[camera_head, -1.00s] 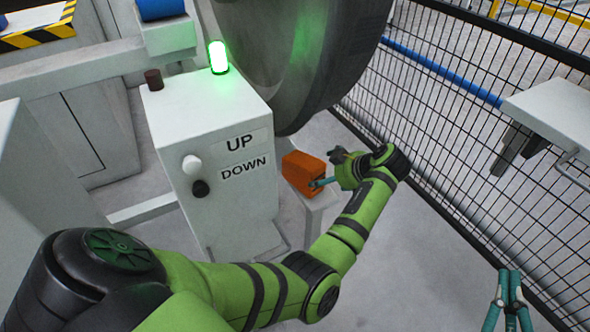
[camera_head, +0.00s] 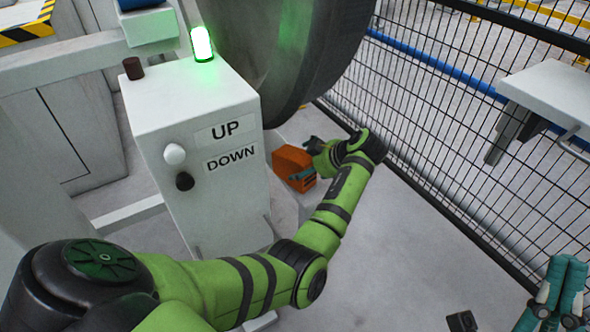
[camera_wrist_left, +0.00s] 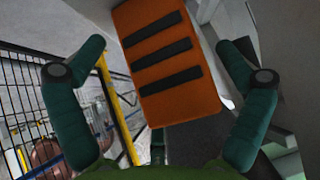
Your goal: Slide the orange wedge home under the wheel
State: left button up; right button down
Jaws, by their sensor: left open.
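The orange wedge (camera_head: 288,163) sits on a low grey ledge just right of the control box, near the foot of the large grey wheel (camera_head: 290,50). In the left wrist view the wedge (camera_wrist_left: 172,65), with several black stripes on its face, lies between the two teal fingers. My left gripper (camera_head: 305,158) is open, with a finger on either side of the wedge; gaps show between fingers and wedge in the wrist view. Whether wedge and wheel touch is not clear. My right gripper (camera_head: 560,292) is at the bottom right, away from the wedge; its opening is unclear.
The white control box (camera_head: 200,150) with UP and DOWN knobs and a lit green lamp (camera_head: 201,43) stands left of the wedge. A black mesh fence (camera_head: 440,110) runs along the right. A light shelf (camera_head: 555,95) juts in at right.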

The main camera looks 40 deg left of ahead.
pick_arm(q)
jog(key=shift+x, duration=1)
jog(key=shift+c, duration=0.4)
jog(key=c, duration=1.4)
jog(key=shift+r, duration=0.1)
jog(key=shift+c, duration=0.5)
jog(key=shift+r, duration=0.1)
